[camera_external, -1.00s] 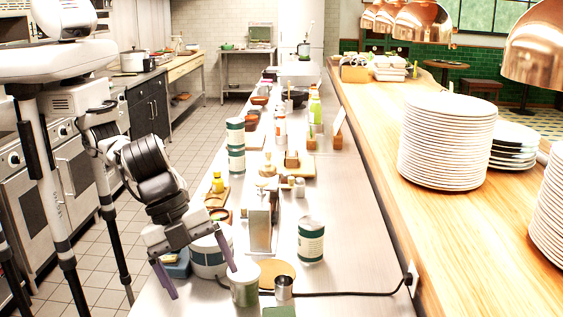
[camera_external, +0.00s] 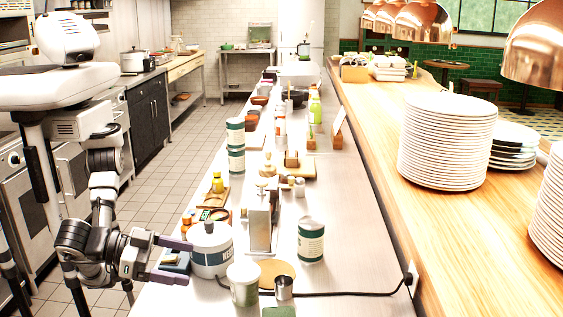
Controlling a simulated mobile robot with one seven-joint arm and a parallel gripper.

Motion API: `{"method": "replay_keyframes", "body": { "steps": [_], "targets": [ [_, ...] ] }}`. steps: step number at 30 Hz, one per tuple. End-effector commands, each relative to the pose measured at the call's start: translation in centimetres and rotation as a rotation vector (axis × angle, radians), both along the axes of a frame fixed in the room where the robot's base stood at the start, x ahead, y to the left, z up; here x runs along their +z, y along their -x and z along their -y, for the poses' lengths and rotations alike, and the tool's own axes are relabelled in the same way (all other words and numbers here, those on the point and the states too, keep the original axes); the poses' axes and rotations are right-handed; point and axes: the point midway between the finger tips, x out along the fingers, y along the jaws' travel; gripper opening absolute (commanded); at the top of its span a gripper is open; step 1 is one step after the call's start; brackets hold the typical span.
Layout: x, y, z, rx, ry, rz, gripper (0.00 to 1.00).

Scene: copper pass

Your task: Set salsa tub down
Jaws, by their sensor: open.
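No label clearly reads salsa.
A small metal cup (camera_external: 284,288) and a round tan board (camera_external: 277,271) lie to the right. A green-banded can (camera_external: 311,240) and a metal dispenser (camera_external: 260,220) stand behind. A black cable (camera_external: 345,293) crosses the counter. The counter's right strip is mostly clear.

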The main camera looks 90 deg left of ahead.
Motion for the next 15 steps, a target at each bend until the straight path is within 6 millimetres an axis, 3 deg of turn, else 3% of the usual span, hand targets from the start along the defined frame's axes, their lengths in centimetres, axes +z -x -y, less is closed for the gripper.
{"method": "replay_keyframes", "body": {
  "steps": [15],
  "targets": [
    [-2.3,-7.5,-1.8,0.011,-0.001,0.003,0.90]
  ]
}}
